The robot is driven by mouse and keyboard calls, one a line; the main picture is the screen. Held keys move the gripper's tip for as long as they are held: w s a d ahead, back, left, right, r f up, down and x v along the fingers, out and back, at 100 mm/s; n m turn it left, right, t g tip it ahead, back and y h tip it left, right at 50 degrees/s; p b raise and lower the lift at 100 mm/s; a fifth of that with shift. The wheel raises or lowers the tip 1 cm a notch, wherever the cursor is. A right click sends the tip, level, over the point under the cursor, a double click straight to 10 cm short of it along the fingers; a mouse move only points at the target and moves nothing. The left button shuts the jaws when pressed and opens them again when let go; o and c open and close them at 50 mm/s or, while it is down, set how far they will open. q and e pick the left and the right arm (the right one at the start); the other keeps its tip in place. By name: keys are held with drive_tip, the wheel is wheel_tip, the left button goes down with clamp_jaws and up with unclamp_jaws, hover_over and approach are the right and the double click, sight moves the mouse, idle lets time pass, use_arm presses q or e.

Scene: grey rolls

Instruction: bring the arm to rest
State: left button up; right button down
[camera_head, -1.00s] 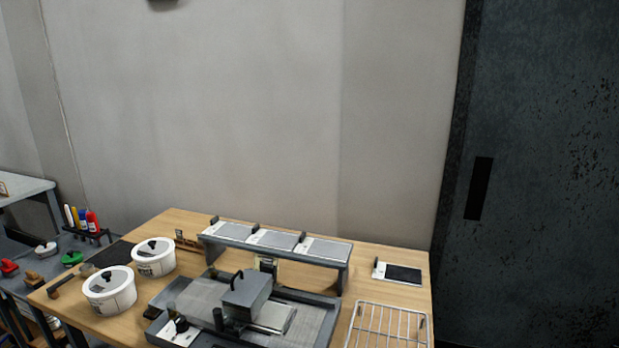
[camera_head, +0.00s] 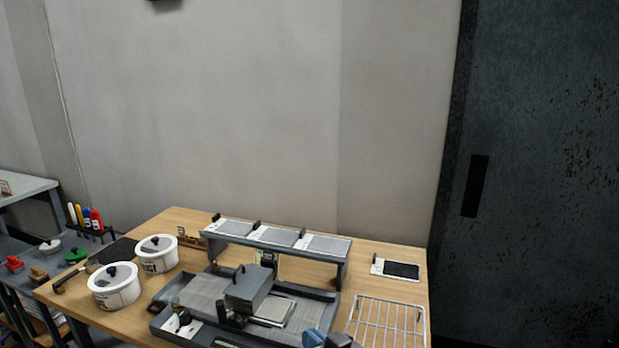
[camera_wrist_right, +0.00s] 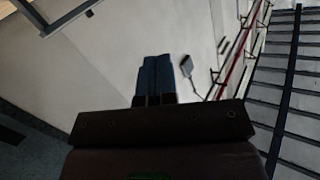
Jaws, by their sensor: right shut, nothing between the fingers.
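My right gripper (camera_head: 314,338) shows only in part at the bottom edge of the head view, with its blue fingers in front of the near side of the grey tray (camera_head: 326,320). In the right wrist view its two blue fingers (camera_wrist_right: 155,78) lie side by side, closed, with nothing between them. Pale wall or floor surfaces lie beyond them. My left gripper is not in view.
The wooden table (camera_head: 400,272) holds two white lidded tubs (camera_head: 116,293), a grey block (camera_head: 248,290) in the tray, a raised grey shelf (camera_head: 275,238) and a wire rack (camera_head: 388,322). A dark cabinet (camera_head: 540,200) stands at the right.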

drive_tip(key=s+d+f+m+h, duration=0.2)
drive_tip(key=s+d+f+h, duration=0.4)
drive_tip(key=d, duration=0.6)
drive_tip(key=s+d+f+m+h, duration=0.1)
drive_tip(key=s+d+f+h, duration=0.2)
drive_tip(key=s+d+f, duration=0.7)
drive_tip(key=s+d+f+m+g+h, duration=0.1)
drive_tip(key=s+d+f, duration=0.1)
drive_tip(key=s+d, duration=0.3)
drive_tip(key=shift+s+f, duration=0.25)
drive_tip(key=shift+s, duration=0.55)
